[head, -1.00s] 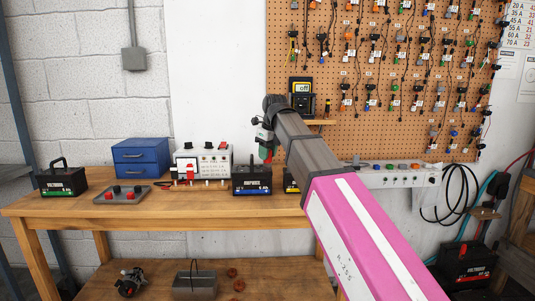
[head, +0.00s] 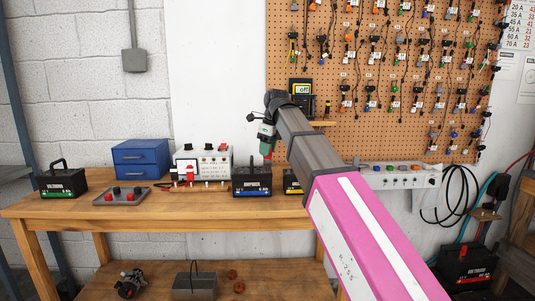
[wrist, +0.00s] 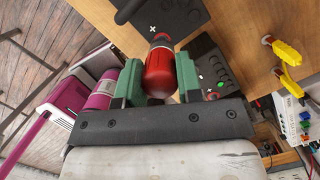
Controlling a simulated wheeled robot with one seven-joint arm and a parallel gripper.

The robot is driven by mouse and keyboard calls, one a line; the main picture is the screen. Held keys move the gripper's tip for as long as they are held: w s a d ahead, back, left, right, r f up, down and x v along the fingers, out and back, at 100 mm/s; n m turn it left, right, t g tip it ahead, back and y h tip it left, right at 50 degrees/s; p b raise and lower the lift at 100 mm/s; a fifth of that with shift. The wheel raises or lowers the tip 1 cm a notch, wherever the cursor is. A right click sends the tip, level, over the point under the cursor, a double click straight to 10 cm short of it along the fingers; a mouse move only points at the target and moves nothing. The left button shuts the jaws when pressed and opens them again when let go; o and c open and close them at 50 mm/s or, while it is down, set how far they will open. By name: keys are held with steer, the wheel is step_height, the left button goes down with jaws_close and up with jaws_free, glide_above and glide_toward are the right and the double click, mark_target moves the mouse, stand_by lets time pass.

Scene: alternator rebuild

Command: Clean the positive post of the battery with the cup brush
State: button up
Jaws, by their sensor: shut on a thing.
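My gripper (head: 266,146) is raised above the bench, over the area of the blue-label battery (head: 252,180) and the yellow-label battery (head: 291,184), which my arm partly hides. In the wrist view, my gripper's green fingers (wrist: 158,84) are shut on a red handle (wrist: 160,72), which I take to be the cup brush's. Its bristle end is hidden. Beyond the handle is a black battery top (wrist: 178,14) with white plus marks. I cannot tell whether the brush touches a post. A green-label battery (head: 62,182) stands at the bench's left end.
A white power strip (head: 395,177) is behind my arm. The bench's front strip is clear.

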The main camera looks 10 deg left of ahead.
steer(key=shift+r, duration=2.75)
steer(key=shift+s, duration=0.1)
